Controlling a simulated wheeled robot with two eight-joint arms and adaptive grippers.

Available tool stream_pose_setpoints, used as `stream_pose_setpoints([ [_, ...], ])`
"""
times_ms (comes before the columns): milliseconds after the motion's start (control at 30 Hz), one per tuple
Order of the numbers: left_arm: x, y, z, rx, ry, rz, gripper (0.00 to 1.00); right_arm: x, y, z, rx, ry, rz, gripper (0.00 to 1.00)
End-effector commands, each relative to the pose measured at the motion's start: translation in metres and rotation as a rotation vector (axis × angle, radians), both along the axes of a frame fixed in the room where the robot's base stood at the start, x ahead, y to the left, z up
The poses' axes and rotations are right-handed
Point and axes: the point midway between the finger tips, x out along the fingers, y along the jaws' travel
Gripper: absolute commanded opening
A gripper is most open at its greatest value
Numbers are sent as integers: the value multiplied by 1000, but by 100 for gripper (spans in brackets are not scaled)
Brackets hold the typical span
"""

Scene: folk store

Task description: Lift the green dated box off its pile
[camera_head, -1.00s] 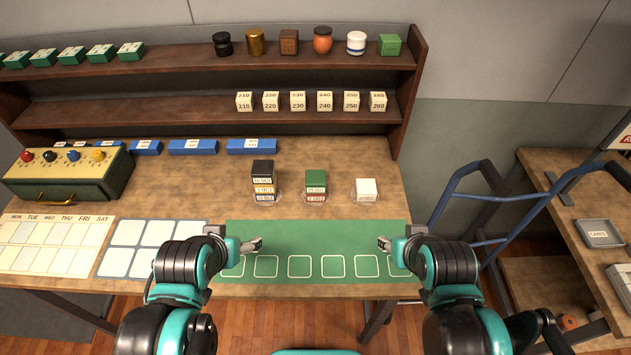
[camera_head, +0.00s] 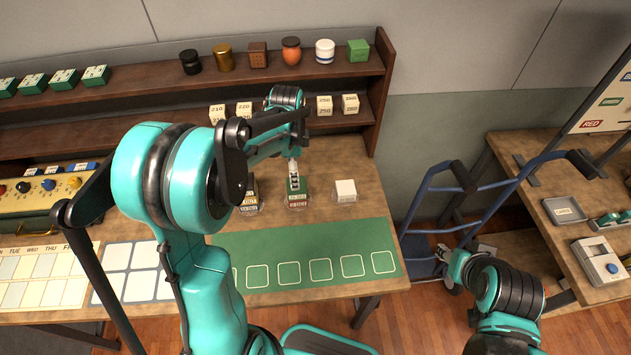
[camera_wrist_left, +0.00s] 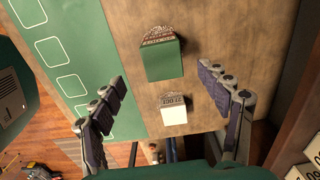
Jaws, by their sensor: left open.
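The green box (camera_head: 304,187) tops the middle pile on the table, above a white dated box and a red one (camera_head: 298,204). My left gripper (camera_head: 294,178) is over this pile and hides part of the green box. In the left wrist view the green box (camera_wrist_left: 165,60) lies between the lines of the two spread, empty fingers (camera_wrist_left: 163,80), apart from both. A pile with a white top (camera_head: 345,190) stands to its right, also in the wrist view (camera_wrist_left: 173,112). My right gripper (camera_head: 448,265) hangs right of the table.
A dark wooden shelf (camera_head: 340,72) with jars and numbered boxes stands behind the piles. A green mat (camera_head: 320,240) with outlined squares lies clear in front. A blue hand truck (camera_head: 440,185) and a side table (camera_head: 530,180) stand to the right.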

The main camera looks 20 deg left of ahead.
Motion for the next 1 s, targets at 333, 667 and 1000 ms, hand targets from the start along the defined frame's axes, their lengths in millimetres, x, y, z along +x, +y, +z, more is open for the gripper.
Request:
stream_pose_setpoints([
  [333, 2, 1, -35, -1, 7, -16, 76, 0, 0, -9, 0, 0, 0, 40],
  [667, 6, -1, -79, -1, 7, -15, 76, 0, 0, -24, 0, 0, 0, 40],
  [1000, 5, -1, -80, -1, 6, -14, 50, 0, 0, -23, 0, 0, 0, 40],
])
